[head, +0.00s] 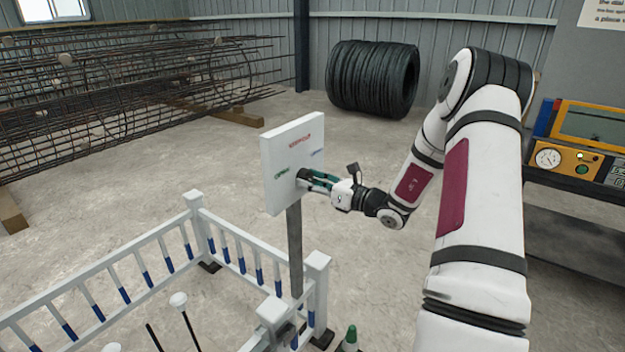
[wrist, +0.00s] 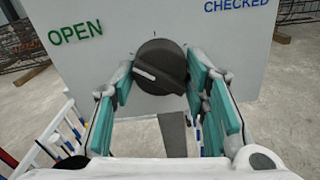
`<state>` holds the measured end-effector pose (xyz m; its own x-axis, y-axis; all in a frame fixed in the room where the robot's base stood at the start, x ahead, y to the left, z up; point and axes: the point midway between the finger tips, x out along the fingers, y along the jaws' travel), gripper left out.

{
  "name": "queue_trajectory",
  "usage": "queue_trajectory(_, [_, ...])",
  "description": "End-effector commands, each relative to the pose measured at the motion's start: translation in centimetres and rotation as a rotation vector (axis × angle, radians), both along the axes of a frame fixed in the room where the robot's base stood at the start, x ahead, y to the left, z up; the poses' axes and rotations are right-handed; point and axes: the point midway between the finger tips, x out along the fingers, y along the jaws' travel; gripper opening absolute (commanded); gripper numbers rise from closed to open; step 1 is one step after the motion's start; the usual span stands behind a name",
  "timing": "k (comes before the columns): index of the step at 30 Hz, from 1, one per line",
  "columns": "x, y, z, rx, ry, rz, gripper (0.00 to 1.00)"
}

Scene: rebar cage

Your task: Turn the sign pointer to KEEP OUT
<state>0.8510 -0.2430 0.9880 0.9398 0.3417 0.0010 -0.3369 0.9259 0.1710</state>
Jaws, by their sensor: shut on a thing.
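A white sign board (head: 287,158) stands on a grey post beside the white fence. In the wrist view the board (wrist: 110,55) shows green OPEN at left and blue CHECKED at right. The head view also shows red lettering (head: 299,141) at the top, too small to read; it is outside the wrist view. The dark round pointer knob (wrist: 160,62) has a white mark on its left part, slanting up-left on the side of OPEN. My gripper (head: 306,177) reaches the board from the right. Its two green-padded fingers (wrist: 163,80) are shut on the knob, one on each side.
A white fence (head: 120,262) with blue-banded bars runs below and left of the board. A green cone (head: 350,338) is at its near corner. Rebar cages (head: 110,95) lie at back left, a black wire coil (head: 372,78) behind. A control panel (head: 575,165) stands right.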

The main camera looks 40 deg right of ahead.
Motion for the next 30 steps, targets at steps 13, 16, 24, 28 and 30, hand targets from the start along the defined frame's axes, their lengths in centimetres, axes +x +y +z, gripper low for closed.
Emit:
queue_trajectory(13, [-0.2, -0.03, 0.09, 0.388, 0.144, -0.003, 0.13])
queue_trajectory(16, [-0.19, 0.03, 0.12, 0.473, 0.174, -0.002, 0.13])
queue_trajectory(24, [-0.17, 0.07, 0.03, 0.666, 0.245, -0.003, 0.13])
queue_trajectory(28, [-0.15, 0.07, 0.05, 0.732, 0.268, -0.003, 0.13])
queue_trajectory(30, [-0.15, 0.06, 0.05, 0.76, 0.278, -0.003, 0.13])
